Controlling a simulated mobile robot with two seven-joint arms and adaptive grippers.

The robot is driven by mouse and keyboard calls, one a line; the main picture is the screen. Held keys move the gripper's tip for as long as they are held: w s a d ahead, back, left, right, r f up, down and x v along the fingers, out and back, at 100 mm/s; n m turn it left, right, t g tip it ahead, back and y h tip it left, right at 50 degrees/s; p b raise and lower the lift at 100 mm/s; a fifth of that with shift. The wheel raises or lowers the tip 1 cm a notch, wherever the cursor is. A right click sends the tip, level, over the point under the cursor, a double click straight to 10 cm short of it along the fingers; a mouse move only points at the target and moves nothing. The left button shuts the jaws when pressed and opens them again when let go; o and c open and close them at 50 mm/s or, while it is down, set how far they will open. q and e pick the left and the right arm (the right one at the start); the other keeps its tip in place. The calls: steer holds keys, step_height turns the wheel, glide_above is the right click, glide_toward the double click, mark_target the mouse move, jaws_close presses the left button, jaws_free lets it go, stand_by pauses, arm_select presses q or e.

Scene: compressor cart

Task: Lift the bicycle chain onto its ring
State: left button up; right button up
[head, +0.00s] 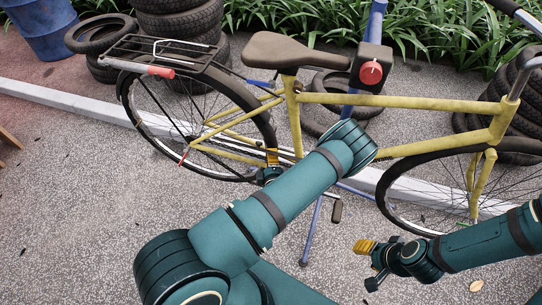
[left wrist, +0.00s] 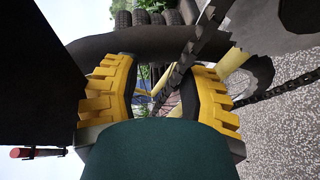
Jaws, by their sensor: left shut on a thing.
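The bicycle (head: 400,100) has a yellow frame and is held at the seat by a blue stand. My left gripper (head: 271,158) is at the lower frame, between rear wheel and cranks. In the left wrist view, its yellow fingers (left wrist: 160,92) stand on either side of the dark chain (left wrist: 190,62), shut on it. Another stretch of chain runs off to the right. My left arm covers the crank area in the head view, so the ring cannot be made out. My right gripper (head: 365,246) is low at the right, apart from the bicycle; its finger gap is unclear.
The blue stand's clamp (head: 371,68) and legs are close to my left arm. A pedal (head: 337,211) hangs below the frame. Stacked tyres (head: 180,25) and a blue barrel (head: 42,28) stand behind. A pale kerb (head: 60,98) crosses the ground.

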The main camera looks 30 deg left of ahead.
arm_select(q)
steer(key=v, duration=1)
steer(key=shift+d, duration=0.15)
steer(key=shift+s+r, duration=0.1)
steer(key=shift+s, duration=0.05)
